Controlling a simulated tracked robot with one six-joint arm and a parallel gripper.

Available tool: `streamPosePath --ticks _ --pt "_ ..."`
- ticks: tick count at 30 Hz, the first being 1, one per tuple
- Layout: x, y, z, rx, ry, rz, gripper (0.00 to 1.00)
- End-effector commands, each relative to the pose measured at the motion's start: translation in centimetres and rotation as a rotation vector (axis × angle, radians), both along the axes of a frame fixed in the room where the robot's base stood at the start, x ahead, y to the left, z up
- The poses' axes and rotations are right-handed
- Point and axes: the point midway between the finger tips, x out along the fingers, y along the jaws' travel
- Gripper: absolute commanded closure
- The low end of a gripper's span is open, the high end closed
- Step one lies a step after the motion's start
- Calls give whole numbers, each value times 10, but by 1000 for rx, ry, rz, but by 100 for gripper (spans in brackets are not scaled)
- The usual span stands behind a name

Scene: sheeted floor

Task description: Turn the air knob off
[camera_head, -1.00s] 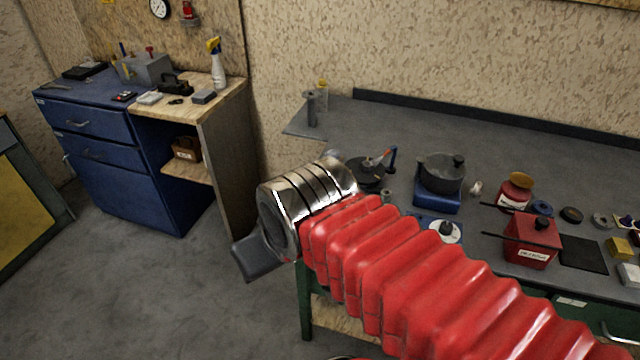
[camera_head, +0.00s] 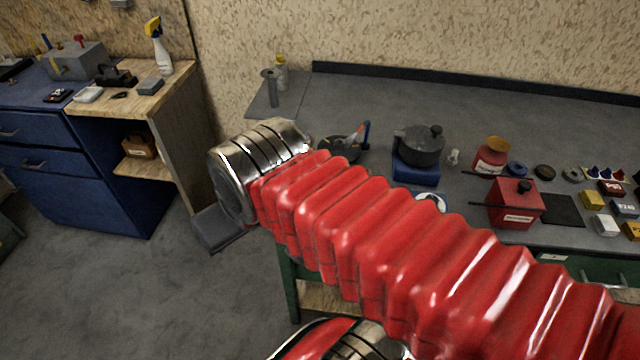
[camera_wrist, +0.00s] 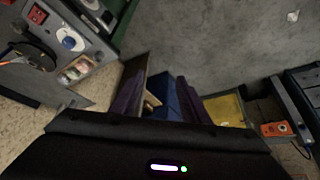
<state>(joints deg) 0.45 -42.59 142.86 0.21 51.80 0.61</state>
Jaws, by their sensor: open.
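I cannot tell for certain which fitting is the air knob. A white round dial (camera_head: 431,201) shows on the bench, mostly hidden behind my red bellows arm. In the wrist view a white disc with a blue centre (camera_wrist: 70,40) sits on the grey bench at upper left. A red box (camera_head: 516,205) with a black knob on top stands farther right on the bench. My gripper (camera_wrist: 158,88) shows as two dark fingers, open and empty, with the floor and blue cabinet beyond. It is apart from the bench fittings. In the head view its fingers are not clear.
The grey bench (camera_head: 345,95) holds a dark pot on a blue base (camera_head: 416,168), a red can (camera_head: 490,160) and several small blocks. A blue cabinet (camera_head: 90,195) with a wooden shelf stands at left.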

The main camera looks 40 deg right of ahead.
Motion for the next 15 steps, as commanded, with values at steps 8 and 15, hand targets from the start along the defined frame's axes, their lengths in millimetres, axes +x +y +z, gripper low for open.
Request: streamPosePath --ticks 8,15 --pt "20 -34 3 124 77 -277 55" --pt "45 -83 3 312 172 -695 55"
